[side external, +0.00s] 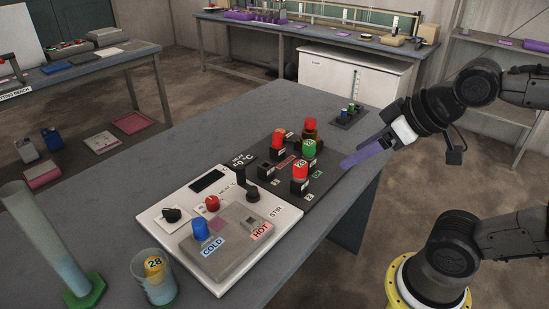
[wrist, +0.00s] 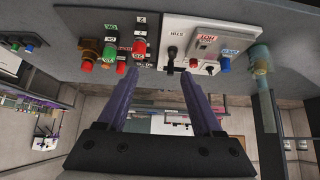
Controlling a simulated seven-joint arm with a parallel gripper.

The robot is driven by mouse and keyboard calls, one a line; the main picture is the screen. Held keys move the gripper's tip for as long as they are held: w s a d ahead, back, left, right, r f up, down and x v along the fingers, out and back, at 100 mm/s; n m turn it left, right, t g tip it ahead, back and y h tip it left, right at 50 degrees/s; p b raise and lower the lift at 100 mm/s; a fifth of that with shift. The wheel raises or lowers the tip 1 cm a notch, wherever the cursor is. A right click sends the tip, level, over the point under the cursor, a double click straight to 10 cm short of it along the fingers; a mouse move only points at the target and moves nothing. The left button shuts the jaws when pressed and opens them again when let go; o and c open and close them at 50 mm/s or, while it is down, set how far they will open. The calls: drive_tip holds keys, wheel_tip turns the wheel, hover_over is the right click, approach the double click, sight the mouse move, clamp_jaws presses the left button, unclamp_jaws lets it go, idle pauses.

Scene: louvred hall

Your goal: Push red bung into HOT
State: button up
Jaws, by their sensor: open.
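A red bung (side external: 300,168) marked 28 stands on a black block on the dark mat. A blue bung (side external: 201,230) stands by the COLD label. My gripper (side external: 346,162) has purple fingers, right of the mat and clear of the bungs. The wrist view shows its fingers (wrist: 159,74) apart and empty.
A green bung (side external: 309,148) stands between the red ones. The white unit (side external: 164,229) carries a black knob, a red knob (side external: 212,203) and a tall black lever (side external: 240,174).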

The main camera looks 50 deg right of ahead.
sight(280, 138)
drive_tip(key=w+d+r+m+t+h, duration=0.1)
drive_tip(key=w+d+t, duration=0.1)
drive_tip(key=w, duration=0.6)
drive_tip(key=w+d+r+t, duration=0.2)
drive_tip(key=w, duration=0.7)
drive_tip(key=shift+w+d+f+m+g+h, duration=0.15)
drive_tip(key=shift+w+d+f+m+h, duration=0.2)
drive_tip(key=shift+w+d+f, duration=2.2)
drive_tip(key=shift+w+d+f+m+g+h, duration=0.25)
drive_tip(key=shift+w+d+f, duration=0.45)
drive_tip(key=shift+w+f, duration=2.2)
drive_tip(key=shift+w+d+f+m+g+h, duration=0.1)
drive_tip(key=shift+w+d+f+m+h, duration=0.25)
drive_tip(key=shift+w+d+f, duration=2.45)
drive_tip(key=s+a+f, duration=0.2)
drive_tip(key=s, duration=0.1)
drive_tip(key=shift+s+a+f, duration=0.1)
drive_tip(key=shift+a+f, duration=0.1)
drive_tip(key=shift+f, duration=0.2)
clamp_jaws()
